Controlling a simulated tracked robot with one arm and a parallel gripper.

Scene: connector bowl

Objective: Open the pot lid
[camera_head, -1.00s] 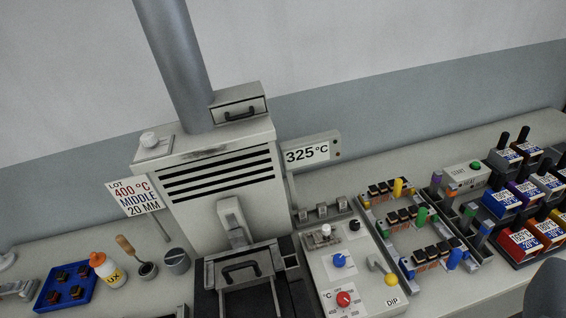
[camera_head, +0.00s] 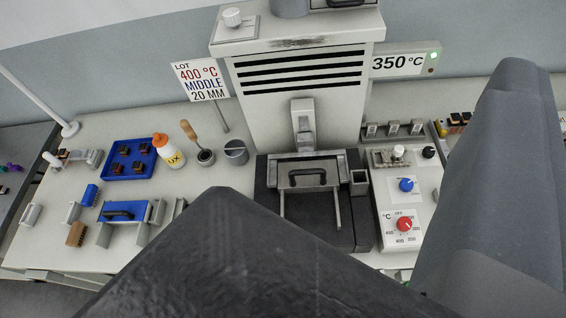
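The pot (camera_head: 268,206) is a dark block in front of the vented machine, near the middle of the view. Its grey lid (camera_head: 290,180) with a dark bar handle (camera_head: 314,173) appears to lie over it, with light grey rails around. I cannot tell whether the lid is fully seated. The pot's front is partly hidden by a large dark part of my arm. My gripper's fingertips do not show, and no part of me visibly touches the handle.
The vented machine (camera_head: 299,112) stands behind the pot; its display (camera_head: 397,64) reads 350 °C with a green light. A knob panel (camera_head: 405,209) is at right, partly behind my grey arm part. Left are a flux bottle (camera_head: 170,152), cup (camera_head: 236,153), blue tray (camera_head: 130,158) and blue-topped fixture (camera_head: 123,211).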

